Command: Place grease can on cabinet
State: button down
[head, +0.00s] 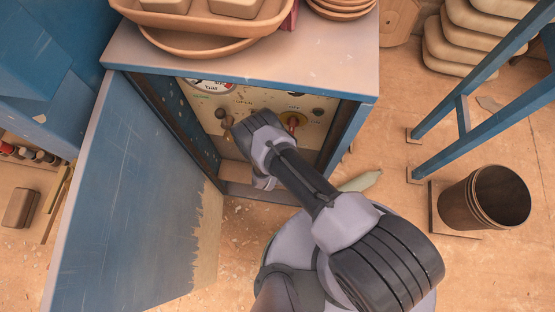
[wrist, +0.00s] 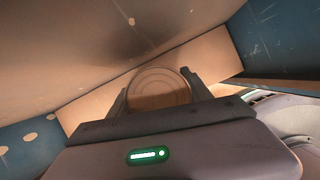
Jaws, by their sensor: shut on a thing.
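The cabinet (head: 240,52) is blue with a worn pale top, and its door (head: 130,200) stands open on the left. My arm reaches into its open front, and my gripper is mostly hidden behind my own wrist in the head view. In the wrist view my gripper (wrist: 158,92) is shut on a round brown thing with a ringed end, which looks like the grease can (wrist: 160,84). It is between the two fingers, inside the cabinet. Whether it touches the cabinet floor I cannot tell. The can is not visible in the head view.
Trays (head: 205,20) and stacked bowls (head: 342,8) occupy much of the cabinet top; its front strip is bare. A panel with a gauge (head: 211,86) and knobs is inside. A bucket (head: 484,198) and a blue frame (head: 470,90) stand at right.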

jog(key=shift+w+d+f, duration=0.1)
jog(key=shift+w+d, duration=0.25)
jog(key=shift+w, duration=0.05)
jog(key=shift+w+d+f+b, duration=0.1)
jog(key=shift+f+b, duration=0.25)
notch_tip(320, 180, down, 3)
jog(key=shift+f+b, duration=0.1)
jog(key=shift+b, duration=1.15)
jog(key=shift+r, duration=0.25)
jog(key=shift+f, duration=0.2)
jog(key=shift+c, duration=2.3)
grip_release()
jog(key=shift+r, duration=0.1)
